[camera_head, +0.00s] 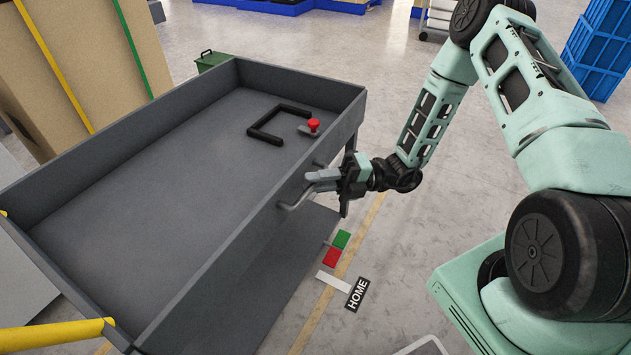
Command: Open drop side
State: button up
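The grey cart (150,190) has a flat bed with raised walls. Its drop side (235,262) appears to be the long wall facing my arm, and it stands upright. A grey bar handle (287,206) sticks out from the outer face of this wall. A red knob (313,124) sits on a small grey plate by the wall's inner face, towards the far end. My gripper (314,182) is at the handle, with its fingers over or around the bar. I cannot tell whether they touch it or how far they are closed.
A black U-shaped piece (265,135) lies on the bed near the knob. Green (342,239) and red (331,257) patches and a HOME label (356,294) show below the wall. A yellow bar (55,336) is at lower left. Blue crates (598,45) stand at upper right.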

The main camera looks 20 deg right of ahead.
jog(key=shift+a, duration=0.25)
grip_shut()
